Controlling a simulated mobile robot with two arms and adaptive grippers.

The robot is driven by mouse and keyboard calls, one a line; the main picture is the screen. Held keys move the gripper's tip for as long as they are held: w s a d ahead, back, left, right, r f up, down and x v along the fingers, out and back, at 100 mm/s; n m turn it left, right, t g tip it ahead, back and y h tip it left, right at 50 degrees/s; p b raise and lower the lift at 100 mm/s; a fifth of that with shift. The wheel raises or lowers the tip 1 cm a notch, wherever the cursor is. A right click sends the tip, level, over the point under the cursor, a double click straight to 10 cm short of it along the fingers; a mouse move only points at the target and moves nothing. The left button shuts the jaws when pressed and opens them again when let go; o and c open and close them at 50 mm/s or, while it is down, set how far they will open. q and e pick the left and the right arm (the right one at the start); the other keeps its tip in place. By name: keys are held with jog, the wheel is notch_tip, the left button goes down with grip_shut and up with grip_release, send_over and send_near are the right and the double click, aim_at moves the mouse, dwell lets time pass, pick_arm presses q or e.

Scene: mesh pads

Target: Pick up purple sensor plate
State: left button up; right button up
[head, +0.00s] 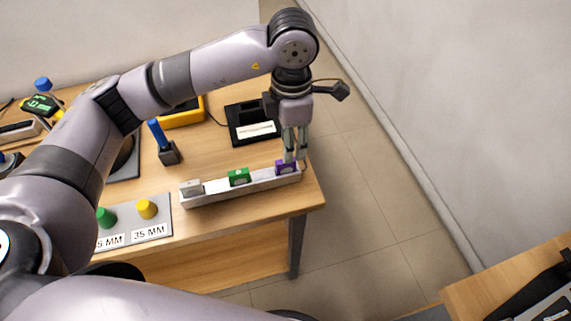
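The purple sensor plate (286,168) stands at the right end of a long light-grey rack (215,198) near the right corner of the wooden table. My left gripper (295,158) points down directly at the purple plate, its fingertips at the plate's upper edge. The fingers look close together, and I cannot tell whether they touch or grip the plate. My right gripper is not seen.
A green plate (239,177) and a grey-white plate (191,187) stand in the same rack to the left. A black device (247,126) with a white label sits behind. A board with green and yellow knobs (147,209) lies at front left. Open floor (365,185) is right of the table.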

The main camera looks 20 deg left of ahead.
aim_at(286, 169)
pick_arm(q)
jog(key=shift+f, duration=0.85)
jog(key=f, duration=0.1)
jog(key=f+p, duration=0.1)
jog(key=f, duration=0.1)
jog(key=f+p, duration=0.1)
jog(key=shift+a+f, duration=0.35)
jog(key=shift+f, duration=0.4)
jog(key=shift+c, duration=0.2)
grip_shut()
